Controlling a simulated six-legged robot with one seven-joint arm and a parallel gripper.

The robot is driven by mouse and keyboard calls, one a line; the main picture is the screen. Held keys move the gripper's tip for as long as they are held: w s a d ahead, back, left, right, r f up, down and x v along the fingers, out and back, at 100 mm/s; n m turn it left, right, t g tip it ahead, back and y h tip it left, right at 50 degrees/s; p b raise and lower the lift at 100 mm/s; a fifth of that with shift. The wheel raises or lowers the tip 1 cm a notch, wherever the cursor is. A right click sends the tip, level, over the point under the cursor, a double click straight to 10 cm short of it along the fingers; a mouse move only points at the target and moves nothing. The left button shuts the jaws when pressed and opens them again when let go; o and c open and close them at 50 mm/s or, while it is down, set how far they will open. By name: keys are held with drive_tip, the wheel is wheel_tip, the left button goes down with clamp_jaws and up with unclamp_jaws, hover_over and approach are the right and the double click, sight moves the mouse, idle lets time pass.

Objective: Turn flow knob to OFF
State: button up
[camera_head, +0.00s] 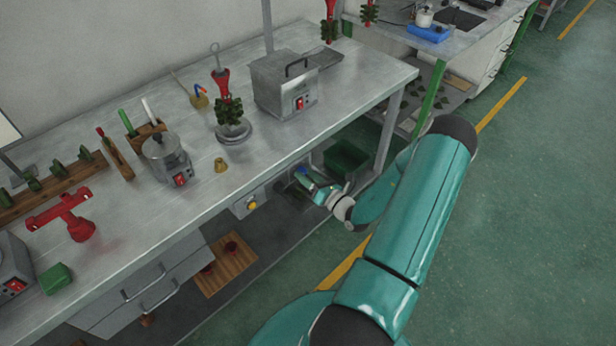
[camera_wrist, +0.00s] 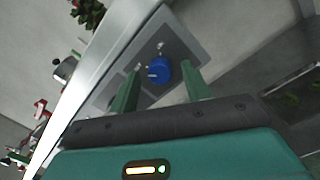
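A round blue knob (camera_wrist: 159,70) with a small light mark sits on a grey panel (camera_wrist: 188,38) under the bench edge. I take it for the flow knob; its lettering is too small to read. A bit of blue, likely the same knob (camera_head: 302,170), shows in the head view by my gripper tip. My gripper (camera_wrist: 160,68) is open, its two green fingers apart. In the wrist view the knob lies between the fingertips; I cannot tell whether they touch it. In the head view my gripper (camera_head: 307,182) is below the bench's front edge.
The metal bench (camera_head: 330,110) carries a grey box with a red switch (camera_head: 285,84), a round pot heater (camera_head: 166,157) and wax trees. A yellow knob (camera_head: 252,205) is on a panel left of my gripper. A green bin (camera_head: 345,157) stands beneath the bench.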

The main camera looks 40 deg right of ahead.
drive_tip(key=s+f, duration=0.1)
drive_tip(key=s, duration=1.2)
drive_tip(key=shift+s+d, duration=0.2)
drive_tip(key=shift+s, duration=0.2)
drive_tip(key=w+a+r+n+g+y, duration=0.3)
drive_tip(key=a+r+n+g+y, duration=0.4)
drive_tip(key=a+n, duration=0.35)
drive_tip(key=w+a+r+n+g+y, duration=0.35)
drive_tip(key=a+r+n+g, duration=0.35)
drive_tip(key=a+r+n, duration=0.4)
drive_tip(key=s+a+r+n+h, duration=0.4)
drive_tip(key=a+r+n+h, duration=0.1)
drive_tip(key=r+n, duration=0.4)
drive_tip(key=s+a+r+n+h, duration=0.5)
drive_tip(key=r+n, duration=0.4)
drive_tip(key=n, duration=0.2)
drive_tip(key=shift+s+n+t+h, duration=0.15)
drive_tip(key=shift+n+t+h, duration=0.2)
drive_tip(key=shift+h, duration=0.2)
